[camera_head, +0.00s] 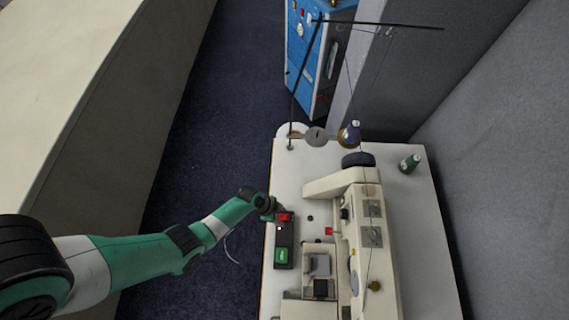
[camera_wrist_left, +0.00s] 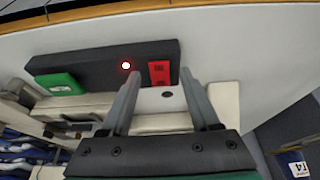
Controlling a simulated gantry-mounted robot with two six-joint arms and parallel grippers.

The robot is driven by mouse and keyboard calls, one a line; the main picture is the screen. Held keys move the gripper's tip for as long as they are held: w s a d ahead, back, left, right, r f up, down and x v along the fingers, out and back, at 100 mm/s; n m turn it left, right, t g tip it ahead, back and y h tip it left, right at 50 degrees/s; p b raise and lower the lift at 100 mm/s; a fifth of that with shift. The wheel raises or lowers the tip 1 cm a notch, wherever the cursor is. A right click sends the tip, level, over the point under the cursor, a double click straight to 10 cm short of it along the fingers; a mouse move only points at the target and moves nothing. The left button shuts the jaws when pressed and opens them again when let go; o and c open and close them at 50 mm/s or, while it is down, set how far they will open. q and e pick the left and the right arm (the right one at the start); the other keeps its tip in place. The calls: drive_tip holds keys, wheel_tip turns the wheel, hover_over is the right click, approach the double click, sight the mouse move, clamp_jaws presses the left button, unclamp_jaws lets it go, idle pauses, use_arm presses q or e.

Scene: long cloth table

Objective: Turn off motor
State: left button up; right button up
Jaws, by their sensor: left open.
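The motor switch box (camera_head: 283,249) is a dark box on the white sewing table, with a green button (camera_head: 281,256) and a red button (camera_head: 285,217). In the left wrist view the box (camera_wrist_left: 100,68) carries the green button (camera_wrist_left: 58,84), a glowing red-white light (camera_wrist_left: 126,66) and the red button (camera_wrist_left: 159,73). My left gripper (camera_head: 279,212) is at the red-button end of the box. In the wrist view its open fingers (camera_wrist_left: 162,78) frame the red button, with nothing held between them. I cannot tell whether they touch it. My right gripper is out of view.
A cream sewing machine (camera_head: 370,240) stands right of the box. Thread spools (camera_head: 350,134) (camera_head: 409,164) and a thin thread stand (camera_head: 307,80) are behind. A blue cabinet (camera_head: 318,50) stands at the back. The long table (camera_head: 90,90) is at left, with dark floor between.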

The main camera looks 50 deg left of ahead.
use_arm(q)
clamp_jaws()
drive_tip(key=shift+w+d+r+g+y+p, duration=0.15)
drive_tip(key=shift+r+g+y+p, duration=0.2)
drive_tip(key=shift+p, duration=0.35)
drive_tip(key=shift+w+d+f+g+y+p, duration=0.2)
drive_tip(key=shift+g+y+p, duration=0.1)
drive_tip(key=shift+g+y, duration=0.35)
drive_tip(key=shift+a, duration=0.1)
unclamp_jaws()
